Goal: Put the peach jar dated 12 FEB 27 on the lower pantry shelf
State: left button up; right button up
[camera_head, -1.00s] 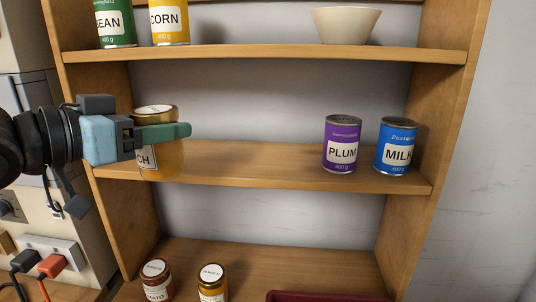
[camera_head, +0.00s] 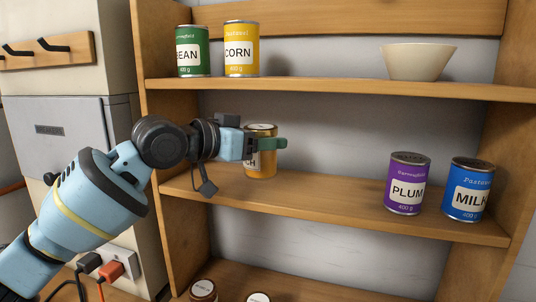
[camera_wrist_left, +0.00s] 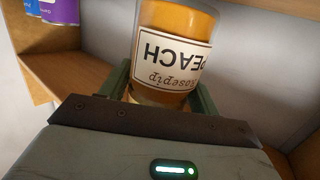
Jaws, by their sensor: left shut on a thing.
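My left gripper (camera_head: 268,145) is shut on an amber peach jar (camera_head: 261,167) with a pale lid and a white label. One green finger crosses the jar's front, and the jar looks upright over the left part of the middle shelf board (camera_head: 325,204). I cannot tell whether its base touches the board. In the left wrist view the jar (camera_wrist_left: 172,28) sits between the fingers, with PEACH upside down in the picture. No date on it is readable. My right gripper is not in view.
A purple PLUM can (camera_head: 407,184) and a blue MILK can (camera_head: 468,190) stand right on the middle board. Above are BEAN (camera_head: 193,52) and CORN (camera_head: 241,50) cans and a bowl (camera_head: 418,62). Two lids (camera_head: 203,290) show below. Room is free between jar and PLUM.

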aim_at(268, 153)
pick_arm(q)
jog(key=shift+w+d, duration=0.35)
jog(key=shift+w, duration=0.4)
jog(key=shift+w+d, duration=0.35)
jog(key=shift+w, duration=0.4)
jog(key=shift+f, duration=1.8)
jog(key=o, duration=1.4)
jog(key=shift+f, duration=0.25)
jog(key=shift+r, duration=0.15)
jog(key=v, duration=1.2)
